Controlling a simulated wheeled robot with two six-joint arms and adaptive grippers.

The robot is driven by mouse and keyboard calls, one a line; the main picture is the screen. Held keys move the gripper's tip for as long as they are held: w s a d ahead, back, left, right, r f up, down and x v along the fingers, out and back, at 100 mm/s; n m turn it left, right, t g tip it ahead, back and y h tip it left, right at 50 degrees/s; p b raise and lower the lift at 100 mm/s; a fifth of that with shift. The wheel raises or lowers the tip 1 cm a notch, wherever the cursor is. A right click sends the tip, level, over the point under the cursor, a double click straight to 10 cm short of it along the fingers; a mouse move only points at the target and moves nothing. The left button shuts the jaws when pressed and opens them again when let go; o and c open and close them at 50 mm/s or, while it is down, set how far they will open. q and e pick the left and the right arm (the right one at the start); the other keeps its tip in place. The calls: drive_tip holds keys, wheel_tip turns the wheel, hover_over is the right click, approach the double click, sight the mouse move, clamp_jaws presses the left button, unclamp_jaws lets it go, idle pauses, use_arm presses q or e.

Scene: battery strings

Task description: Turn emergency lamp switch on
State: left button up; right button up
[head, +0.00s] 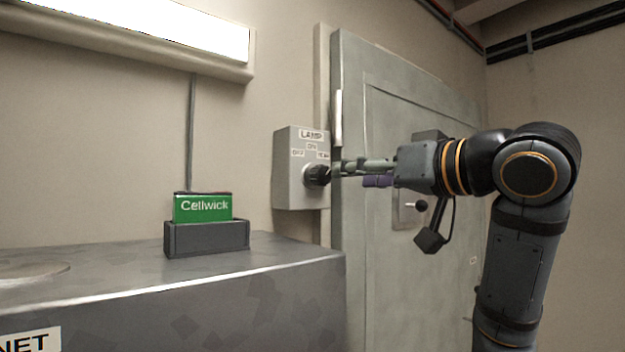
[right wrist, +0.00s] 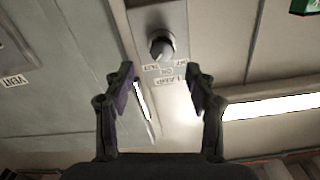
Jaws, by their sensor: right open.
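The lamp switch box (head: 301,170) is a grey box on the wall beside the door, labelled LAMP, with OFF, ON and a third label that I cannot read clearly. Its black rotary knob (head: 317,175) sticks out of the front. My right gripper (head: 338,170) reaches in from the right, with its fingertips close to the knob in the head view. In the right wrist view the knob (right wrist: 162,47) lies beyond the open fingers, roughly in line with the gap between them. The gripper (right wrist: 165,90) holds nothing. My left gripper is not in view.
A lit lamp (head: 150,28) hangs on the wall at upper left. A metal cabinet (head: 200,285) fills the lower left, with a green Cellwick pack (head: 203,207) in a dark holder (head: 207,238). A grey door (head: 385,280) with a handle stands behind my right arm.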

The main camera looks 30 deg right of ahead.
sight(325, 175)
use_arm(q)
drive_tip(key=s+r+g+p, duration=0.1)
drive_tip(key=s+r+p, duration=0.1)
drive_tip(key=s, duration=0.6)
use_arm(e)
drive_tip(key=w, duration=0.1)
drive_tip(key=w+r, duration=0.1)
drive_tip(key=shift+w+a, duration=0.35)
drive_tip(key=w, duration=0.1)
drive_tip(key=w+p, duration=0.1)
drive_tip(key=w, duration=0.3)
drive_tip(key=shift+w+a+f+p, duration=0.15)
drive_tip(key=shift+a+f+p, duration=0.1)
drive_tip(key=shift+f+p, duration=0.1)
drive_tip(key=shift+w+d, duration=0.1)
drive_tip(key=shift+w, duration=0.7)
drive_tip(key=shift+s+p, duration=0.15)
drive_tip(key=shift+p, duration=0.15)
drive_tip(key=shift+c, duration=1.6)
drive_tip(key=c, duration=0.8)
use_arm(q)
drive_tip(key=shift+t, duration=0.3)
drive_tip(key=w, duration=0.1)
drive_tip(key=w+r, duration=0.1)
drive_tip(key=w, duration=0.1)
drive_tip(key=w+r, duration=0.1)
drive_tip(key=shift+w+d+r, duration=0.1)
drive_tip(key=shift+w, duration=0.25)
use_arm(e)
drive_tip(key=shift+c, duration=0.2)
